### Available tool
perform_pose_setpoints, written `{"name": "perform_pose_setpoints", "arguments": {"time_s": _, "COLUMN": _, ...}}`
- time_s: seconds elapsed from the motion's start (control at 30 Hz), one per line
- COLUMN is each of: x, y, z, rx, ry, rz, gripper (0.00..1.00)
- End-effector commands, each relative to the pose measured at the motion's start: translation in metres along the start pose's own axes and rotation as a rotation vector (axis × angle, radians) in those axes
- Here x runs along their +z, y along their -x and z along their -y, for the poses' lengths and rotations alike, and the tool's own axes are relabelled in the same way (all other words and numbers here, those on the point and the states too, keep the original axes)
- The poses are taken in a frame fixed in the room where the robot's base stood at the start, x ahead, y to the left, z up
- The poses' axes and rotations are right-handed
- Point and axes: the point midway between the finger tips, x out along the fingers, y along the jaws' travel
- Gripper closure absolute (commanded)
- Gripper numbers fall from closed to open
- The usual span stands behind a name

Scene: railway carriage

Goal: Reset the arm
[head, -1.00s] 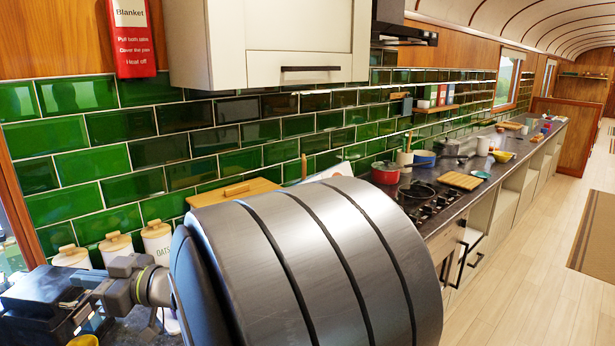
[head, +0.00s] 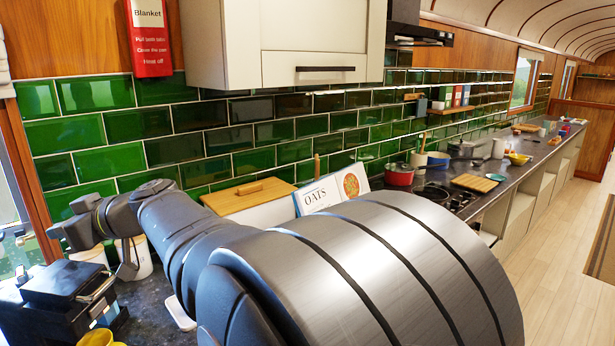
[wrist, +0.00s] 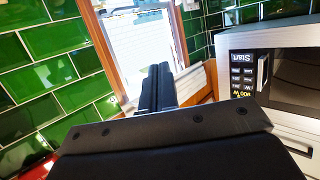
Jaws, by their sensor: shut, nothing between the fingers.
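My gripper (wrist: 158,88) shows in the wrist view with its dark fingers together and nothing between them. It points towards a window (wrist: 140,45) and its wooden frame, clear of any object I can make out. In the head view my arm rises from the bottom middle and bends at the upper left, above the counter.
A microwave (wrist: 285,75), upside down in the wrist view, is right of the fingers. In the head view, a black appliance (head: 62,290) and canisters (head: 135,258) stand below the arm. An oats book (head: 335,192), bread bin (head: 246,195) and red pot (head: 399,175) line the counter.

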Motion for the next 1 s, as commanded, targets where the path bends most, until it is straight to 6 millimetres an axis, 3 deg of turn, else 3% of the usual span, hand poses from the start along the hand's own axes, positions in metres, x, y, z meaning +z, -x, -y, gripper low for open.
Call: {"name": "perform_pose_setpoints", "arguments": {"time_s": 1.0, "x": -0.045, "y": -0.05, "z": 0.001, "rx": -0.001, "ry": 0.003, "rz": 0.388, "gripper": 1.0}}
